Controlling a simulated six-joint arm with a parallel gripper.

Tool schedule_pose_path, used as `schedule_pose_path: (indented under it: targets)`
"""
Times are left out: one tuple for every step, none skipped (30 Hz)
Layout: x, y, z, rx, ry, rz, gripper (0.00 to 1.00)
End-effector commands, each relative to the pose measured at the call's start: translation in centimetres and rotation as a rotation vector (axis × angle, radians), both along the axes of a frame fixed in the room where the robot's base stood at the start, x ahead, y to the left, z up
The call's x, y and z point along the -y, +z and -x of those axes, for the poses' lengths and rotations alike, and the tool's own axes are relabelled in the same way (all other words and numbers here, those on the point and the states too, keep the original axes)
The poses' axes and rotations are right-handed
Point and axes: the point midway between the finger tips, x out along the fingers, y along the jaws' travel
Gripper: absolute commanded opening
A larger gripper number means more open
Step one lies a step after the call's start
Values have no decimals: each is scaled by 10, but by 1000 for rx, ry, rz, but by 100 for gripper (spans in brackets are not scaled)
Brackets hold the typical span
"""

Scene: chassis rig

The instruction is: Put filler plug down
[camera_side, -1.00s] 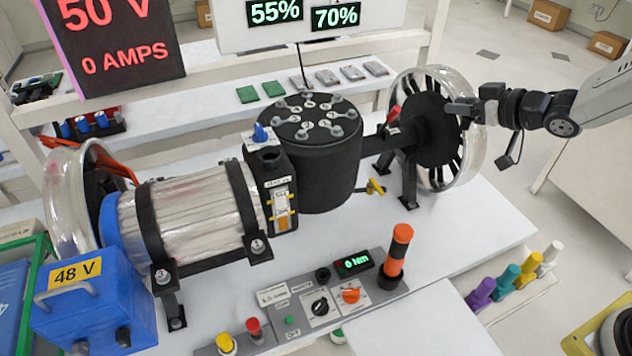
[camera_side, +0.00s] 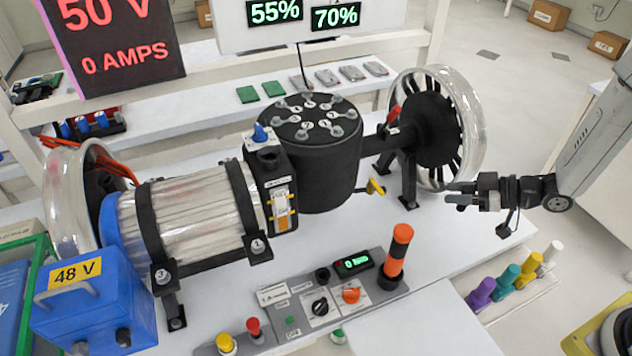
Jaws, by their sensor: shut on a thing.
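My gripper (camera_side: 452,194) is at the right, just beside the lower right of the clear-rimmed wheel (camera_side: 474,130) in the picture. It points left and appears to be above the white table (camera_side: 425,240). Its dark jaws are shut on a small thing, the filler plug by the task. The plug is almost wholly hidden between the jaws, so its shape and colour cannot be told. I cannot tell the exact height of the jaws above the table.
A black drum (camera_side: 312,165) and a yellow-handled tap (camera_side: 376,187) stand left of my gripper. An orange-and-black post (camera_side: 397,256) rises from the grey control panel (camera_side: 330,305). Several coloured pegs (camera_side: 503,276) stand at the right. The white tabletop below my gripper looks clear.

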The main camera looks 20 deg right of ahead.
Motion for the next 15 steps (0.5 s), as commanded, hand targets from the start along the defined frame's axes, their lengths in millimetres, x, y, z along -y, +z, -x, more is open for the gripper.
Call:
schedule_pose_path:
  targets:
    - [-1,-10,7,-7,26,-3,0]
    - [-2,-15,12,-6,46,-3,0]
    - [-4,-22,18,-5,72,-4,0]
    - [-6,-27,23,-6,92,-4,0]
    - [-7,-32,28,-6,113,-3,0]
    - [-9,-38,35,-5,141,-4,0]
    - [-11,-43,40,-5,162,-4,0]
    - [-13,-48,46,-4,184,-4,0]
    - [-16,-54,54,-3,215,-4,0]
    - [-18,-59,61,-4,239,-4,0]
    - [-21,-63,68,-3,262,-4,0]
    - [-24,-70,78,-4,294,-4,0]
    - [-27,-74,85,-4,320,-5,0]
    - [-30,-78,93,-4,344,-4,0]
    - [-34,-83,104,-4,377,-5,0]
